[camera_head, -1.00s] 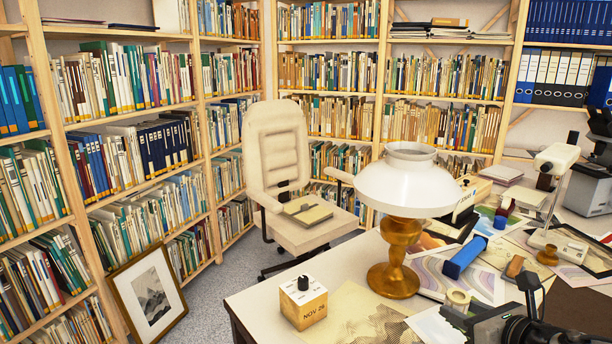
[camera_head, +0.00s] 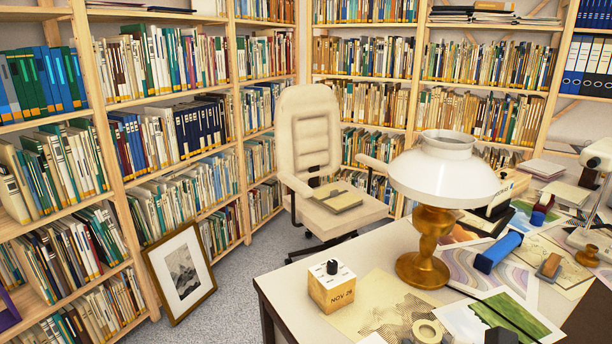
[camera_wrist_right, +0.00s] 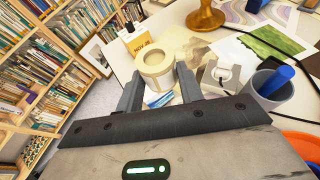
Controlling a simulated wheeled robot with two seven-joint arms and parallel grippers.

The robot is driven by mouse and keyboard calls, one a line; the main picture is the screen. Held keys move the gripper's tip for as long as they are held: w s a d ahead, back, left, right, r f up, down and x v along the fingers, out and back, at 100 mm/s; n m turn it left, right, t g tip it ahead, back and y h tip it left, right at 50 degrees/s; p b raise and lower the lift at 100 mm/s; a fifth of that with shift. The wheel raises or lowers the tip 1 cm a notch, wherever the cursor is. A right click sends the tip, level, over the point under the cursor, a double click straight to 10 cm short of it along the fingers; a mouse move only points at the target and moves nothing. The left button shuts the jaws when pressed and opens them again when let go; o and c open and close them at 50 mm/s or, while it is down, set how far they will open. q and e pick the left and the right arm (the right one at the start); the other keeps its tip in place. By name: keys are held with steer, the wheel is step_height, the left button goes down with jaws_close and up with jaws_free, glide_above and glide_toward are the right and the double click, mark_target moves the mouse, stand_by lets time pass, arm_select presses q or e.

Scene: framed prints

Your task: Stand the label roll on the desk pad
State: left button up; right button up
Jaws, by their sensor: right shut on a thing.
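The label roll is a cream ring with a pale core; it shows at the bottom edge of the head view (camera_head: 428,333) and in the right wrist view (camera_wrist_right: 154,62). My right gripper (camera_wrist_right: 158,80) is shut on it, with one dark finger on each side. The roll's open end faces up toward the wrist camera. I cannot tell its exact height above the desk. A dark brown surface (camera_head: 592,318) at the right edge of the head view may be the desk pad; most of it is cut off. My left gripper is not in view.
The white desk holds a calendar cube (camera_head: 331,286), a lamp (camera_head: 432,225), a blue roller (camera_head: 498,252) and several prints. A chair (camera_head: 318,160) stands behind.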

steer(key=shift+d+f+h, duration=0.15)
steer(key=shift+d+h, duration=0.25)
steer(key=shift+d, duration=0.5)
steer(key=shift+s+f, duration=0.1)
